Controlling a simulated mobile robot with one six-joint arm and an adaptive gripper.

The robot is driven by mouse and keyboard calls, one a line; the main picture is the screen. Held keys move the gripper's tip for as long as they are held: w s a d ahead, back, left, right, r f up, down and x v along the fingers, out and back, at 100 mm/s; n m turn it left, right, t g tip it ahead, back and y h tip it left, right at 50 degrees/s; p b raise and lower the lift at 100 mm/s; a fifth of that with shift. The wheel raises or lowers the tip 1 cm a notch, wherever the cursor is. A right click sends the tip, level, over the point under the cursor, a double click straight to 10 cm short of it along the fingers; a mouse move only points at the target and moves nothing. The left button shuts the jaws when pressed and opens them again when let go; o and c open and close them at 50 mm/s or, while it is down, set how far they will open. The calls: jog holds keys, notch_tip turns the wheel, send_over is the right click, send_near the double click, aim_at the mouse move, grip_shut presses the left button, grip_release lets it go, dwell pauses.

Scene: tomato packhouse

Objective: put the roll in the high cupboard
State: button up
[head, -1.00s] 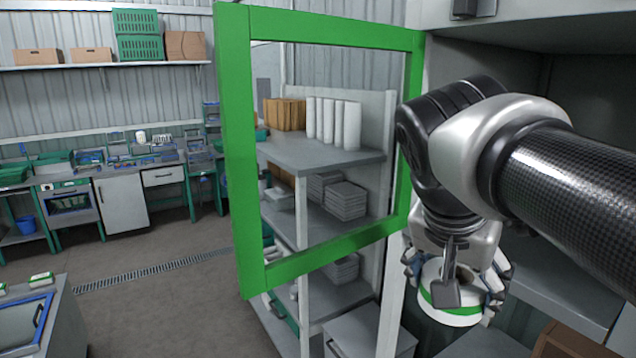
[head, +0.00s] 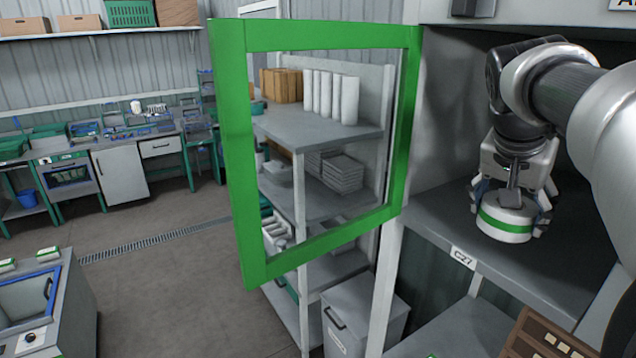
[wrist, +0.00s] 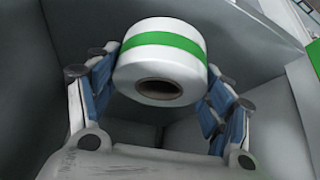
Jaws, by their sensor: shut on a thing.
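The roll is white with a green band (head: 505,222). My gripper (head: 508,205) is shut on it, with fingers on both sides. In the wrist view the roll (wrist: 162,62) sits between the blue-padded fingers, its dark core hole facing the camera. In the head view the roll is in the cupboard opening, over the grey shelf (head: 440,225) labelled C27. I cannot tell whether it touches the shelf. The cupboard's green-framed glass door (head: 233,150) stands open on the left. My arm hides part of the cupboard's right side.
Through the door glass, a shelf unit (head: 320,135) holds white cylinders and brown packets. A grey bin (head: 365,310) stands below. A brown box (head: 545,335) is at the lower right. The shelf left of the roll is bare.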

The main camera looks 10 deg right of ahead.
jog(key=shift+w+d, duration=0.4)
jog(key=shift+d, duration=0.2)
jog(key=shift+d+f, duration=0.1)
jog(key=shift+f, duration=1.6)
jog(key=shift+f, duration=0.25)
jog(key=o, duration=1.2)
